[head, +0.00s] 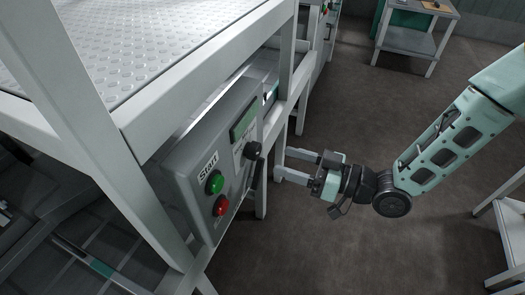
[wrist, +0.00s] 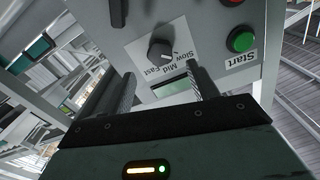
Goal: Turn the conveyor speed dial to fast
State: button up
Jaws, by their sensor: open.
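The speed dial (head: 253,150) is a round black knob on the face of the grey control box (head: 185,160). In the wrist view the dial (wrist: 161,50) shows upside down, with Slow, Mid and Fast printed around it. Its pale pointer mark seems to face the Slow side, but it is too small to be sure. My gripper (head: 281,163) is open and empty, its fingers pointing at the box, a short gap out from the dial. In the wrist view the dial appears between and just beyond the fingertips of my gripper (wrist: 160,71).
A green Start button (head: 215,182) and red button (head: 221,206) sit left of the dial. A display (head: 243,121) is above it, and a black handle (head: 258,173) juts out below it. White frame posts (head: 290,55) surround the box.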

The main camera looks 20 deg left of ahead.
aim_at(259, 153)
jog(key=a, duration=0.7)
jog(key=shift+w+a, duration=0.1)
jog(key=shift+w, duration=0.2)
jog(key=c, duration=1)
